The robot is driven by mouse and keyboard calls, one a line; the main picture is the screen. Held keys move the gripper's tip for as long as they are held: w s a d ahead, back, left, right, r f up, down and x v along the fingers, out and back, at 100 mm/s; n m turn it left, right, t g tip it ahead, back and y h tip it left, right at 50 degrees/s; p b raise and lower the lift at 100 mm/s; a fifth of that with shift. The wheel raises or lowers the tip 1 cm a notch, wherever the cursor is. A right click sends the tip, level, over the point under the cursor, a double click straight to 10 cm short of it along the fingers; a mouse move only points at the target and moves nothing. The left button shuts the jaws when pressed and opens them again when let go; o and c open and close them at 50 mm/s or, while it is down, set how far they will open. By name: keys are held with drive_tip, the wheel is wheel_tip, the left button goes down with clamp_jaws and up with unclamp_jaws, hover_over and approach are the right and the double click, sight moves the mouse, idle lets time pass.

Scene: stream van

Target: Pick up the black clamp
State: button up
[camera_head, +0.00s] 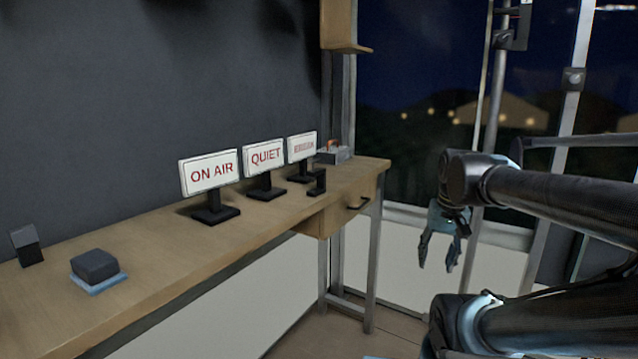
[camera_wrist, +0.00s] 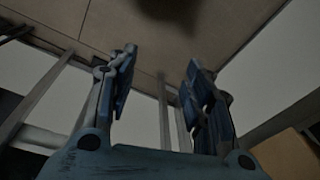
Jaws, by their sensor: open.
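Two small black L-shaped pieces stand on the wooden desk (camera_head: 150,290). One black piece (camera_head: 317,183) is near the desk's front edge, just right of the signs. The other black piece (camera_head: 27,246) is at the far left against the wall. I cannot tell which is the black clamp. My gripper (camera_head: 438,262) hangs fingers down, right of the desk and clear of it. In the wrist view my gripper (camera_wrist: 159,62) is open, with nothing between its fingers. Neither black piece can be made out in the wrist view.
Three signs, ON AIR (camera_head: 210,171), QUIET (camera_head: 263,155) and a blurred one (camera_head: 302,146), stand on the desk. A grey box (camera_head: 334,155) is at the back right. A dark block (camera_head: 95,264) lies on a blue pad at left. The desk between block and signs is bare.

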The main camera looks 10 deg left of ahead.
drive_tip(key=w+a+r+m+g+y, duration=0.1)
drive_tip(key=w+a+r, duration=0.4)
drive_tip(key=a+r, duration=0.3)
drive_tip(key=w+a+r+m+g, duration=0.15)
drive_tip(key=w+a+r, duration=0.4)
drive_tip(key=r, duration=0.55)
drive_tip(key=w+a+r+m+g+y, duration=0.1)
drive_tip(key=w+a+r+g, duration=0.1)
drive_tip(key=w+a+r, duration=0.5)
drive_tip(key=a+r+m, duration=0.1)
drive_tip(key=a+r, duration=0.6)
drive_tip(key=a, duration=0.3)
approach(317, 169)
drive_tip(key=shift+g+h, duration=0.3)
drive_tip(key=shift+g, duration=0.15)
drive_tip(key=x, duration=0.5)
drive_tip(key=shift+w+a, duration=0.15)
drive_tip(key=shift+a, duration=0.15)
drive_tip(key=shift+w+x, duration=0.2)
drive_tip(key=shift+x, duration=2.45)
drive_tip(key=shift+d, duration=0.1)
clamp_jaws()
